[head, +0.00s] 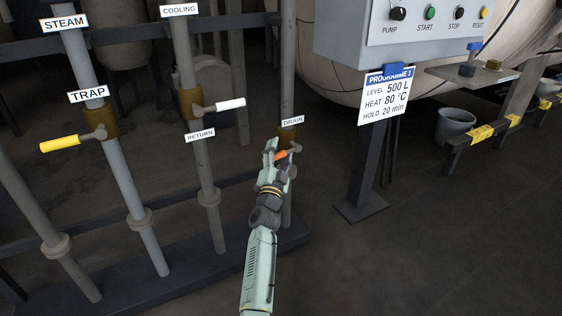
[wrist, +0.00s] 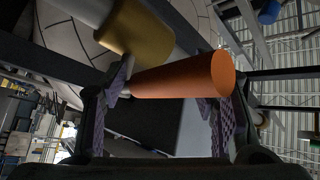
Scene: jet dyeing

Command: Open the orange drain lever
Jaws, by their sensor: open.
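The orange drain lever (head: 281,155) is on the pipe under the DRAIN label (head: 292,120) in the head view, partly hidden by my gripper (head: 273,158). In the wrist view the orange handle (wrist: 186,77) lies across the opening between my two finger pads, its round end toward the right. My gripper (wrist: 170,100) is open there, with the handle between or just beyond the pads. I cannot tell whether either pad touches it. The brass valve body (wrist: 140,35) is behind the handle at upper left.
A white-handled lever (head: 229,104) is on the cooling return pipe to the left. A yellow-handled lever (head: 59,143) is on the steam trap pipe. The control box (head: 400,30) stands at right on a post. A grey bucket (head: 455,125) is on the floor behind.

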